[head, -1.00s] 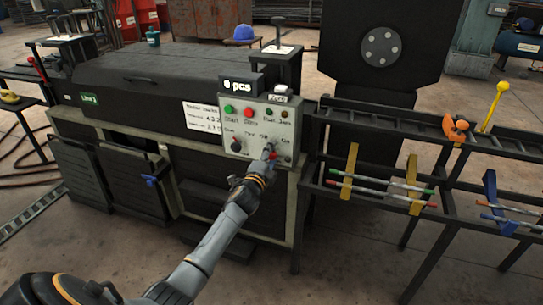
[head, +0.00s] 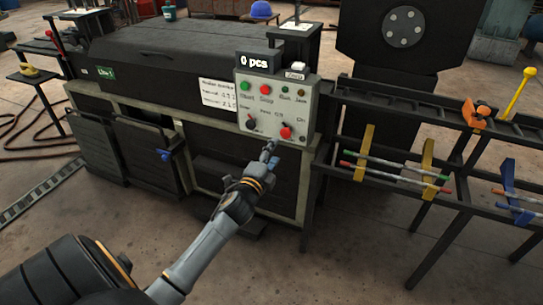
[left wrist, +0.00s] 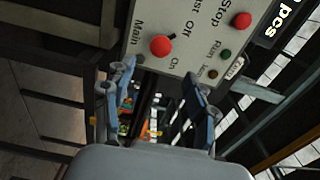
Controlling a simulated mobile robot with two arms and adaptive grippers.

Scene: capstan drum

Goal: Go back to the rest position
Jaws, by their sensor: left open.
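My left gripper (head: 270,149) is open and empty in front of the lower part of the control panel (head: 264,107). In the left wrist view its two fingers (left wrist: 158,100) stand apart with nothing between them. The red main switch knob (left wrist: 161,46) is just beyond the fingertips, clear of them; it also shows in the head view (head: 286,132). The panel carries a green button (head: 245,87), a red button (head: 265,89) and a dark knob (head: 252,124). The display above (head: 258,63) reads 0 pcs. My right gripper is not in view.
The dark machine (head: 150,60) stands behind and left of the panel. To the right, a black rack (head: 400,110) carries rods on yellow holders (head: 428,165) and a blue holder (head: 508,180). A yellow lever (head: 522,90) rises at the far right. Open floor (head: 60,215) lies at the lower left.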

